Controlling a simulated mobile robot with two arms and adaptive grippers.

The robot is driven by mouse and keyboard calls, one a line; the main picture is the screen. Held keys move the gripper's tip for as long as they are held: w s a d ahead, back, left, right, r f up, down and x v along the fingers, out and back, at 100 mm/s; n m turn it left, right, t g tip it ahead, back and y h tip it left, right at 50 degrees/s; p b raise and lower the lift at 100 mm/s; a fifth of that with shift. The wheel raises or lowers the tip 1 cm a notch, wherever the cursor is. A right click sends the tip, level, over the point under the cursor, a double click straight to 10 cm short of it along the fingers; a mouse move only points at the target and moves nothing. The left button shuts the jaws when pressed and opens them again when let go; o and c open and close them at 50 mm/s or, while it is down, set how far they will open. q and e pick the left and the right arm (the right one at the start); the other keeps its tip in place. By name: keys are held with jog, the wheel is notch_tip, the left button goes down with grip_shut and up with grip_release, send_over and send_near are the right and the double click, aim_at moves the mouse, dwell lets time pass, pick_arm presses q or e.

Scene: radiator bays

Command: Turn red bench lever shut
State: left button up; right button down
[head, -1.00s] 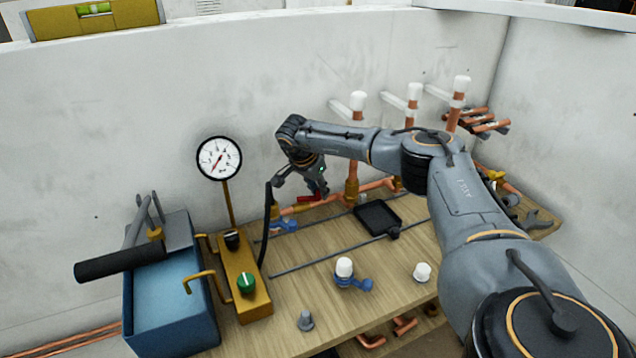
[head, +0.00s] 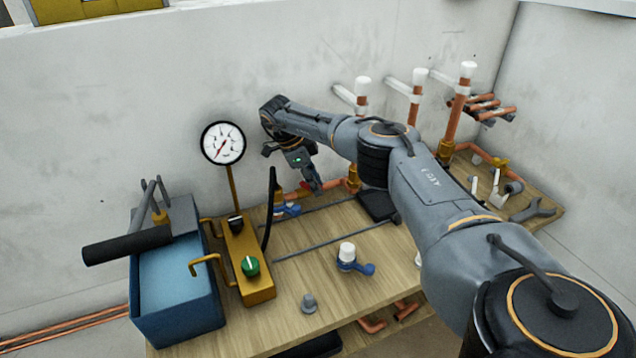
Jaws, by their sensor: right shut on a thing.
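The red bench lever (head: 305,186) shows as a small red patch on the copper pipe run at the back of the bench. It is mostly hidden by my right gripper (head: 314,186), which points down at it and is shut on it. How far the lever is turned cannot be told, since the fingers cover it. My left gripper is not in view.
A pressure gauge (head: 223,143) stands on a brass pump block (head: 247,262) beside a blue tank (head: 178,295). A blue-handled valve (head: 285,209) sits left of the lever. Another white-capped blue valve (head: 350,262) stands on the wooden bench (head: 300,265). The right arm covers part of the bench.

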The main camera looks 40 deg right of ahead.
jog(key=shift+a+m, duration=0.25)
jog(key=shift+m, duration=0.35)
jog(key=c, duration=1.2)
grip_release()
jog(key=shift+a+g, duration=0.1)
jog(key=shift+g, duration=0.2)
jog(key=shift+o, duration=0.2)
notch_tip(320, 180, up, 10)
